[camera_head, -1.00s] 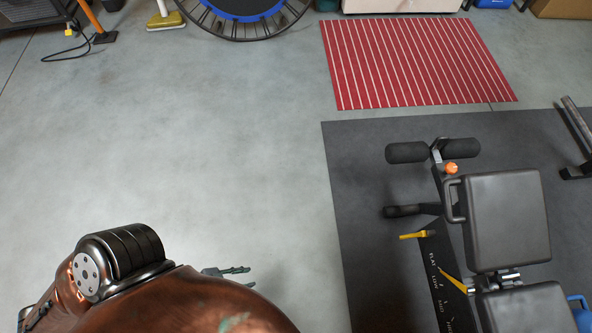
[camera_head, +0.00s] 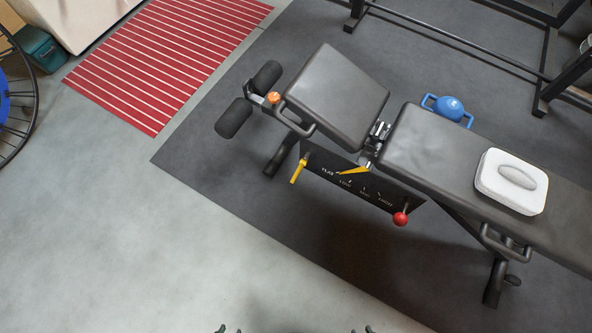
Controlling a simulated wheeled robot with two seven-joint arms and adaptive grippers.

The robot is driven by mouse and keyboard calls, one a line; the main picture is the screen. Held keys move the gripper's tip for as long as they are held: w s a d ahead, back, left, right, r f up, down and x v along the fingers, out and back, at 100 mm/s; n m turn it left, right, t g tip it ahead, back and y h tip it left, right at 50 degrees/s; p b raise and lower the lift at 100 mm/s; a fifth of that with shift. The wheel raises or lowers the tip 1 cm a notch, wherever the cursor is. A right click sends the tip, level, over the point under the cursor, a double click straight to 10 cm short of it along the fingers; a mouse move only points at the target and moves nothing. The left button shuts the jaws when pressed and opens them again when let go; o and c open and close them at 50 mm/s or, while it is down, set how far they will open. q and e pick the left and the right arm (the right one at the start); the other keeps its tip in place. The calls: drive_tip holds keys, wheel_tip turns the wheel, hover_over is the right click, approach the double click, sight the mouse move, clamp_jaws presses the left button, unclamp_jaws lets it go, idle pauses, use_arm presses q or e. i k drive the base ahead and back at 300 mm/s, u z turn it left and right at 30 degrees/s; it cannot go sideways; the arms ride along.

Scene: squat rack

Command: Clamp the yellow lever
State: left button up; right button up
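A yellow lever (camera_head: 298,171) sticks out from the left end of the black marked plate (camera_head: 335,172) on the side of the bench. A second yellow piece, a pointer (camera_head: 354,170), lies along that plate near the seat hinge. My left gripper (camera_head: 230,329) shows only its fingertips at the bottom edge, spread apart and empty. My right gripper (camera_head: 361,330) also shows only its fingertips there, apart and empty. Both are well below the lever in the picture and touch nothing visible. The rest of both arms is out of view.
The adjustable bench (camera_head: 440,150) stands on a dark mat (camera_head: 230,170). A red knob (camera_head: 400,219) ends the marked plate. Grey floor (camera_head: 130,250) at the lower left is clear.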

sight(302, 163)
drive_tip(key=u, duration=1.45)
drive_tip(key=i, duration=2.15)
drive_tip(key=z, duration=2.15)
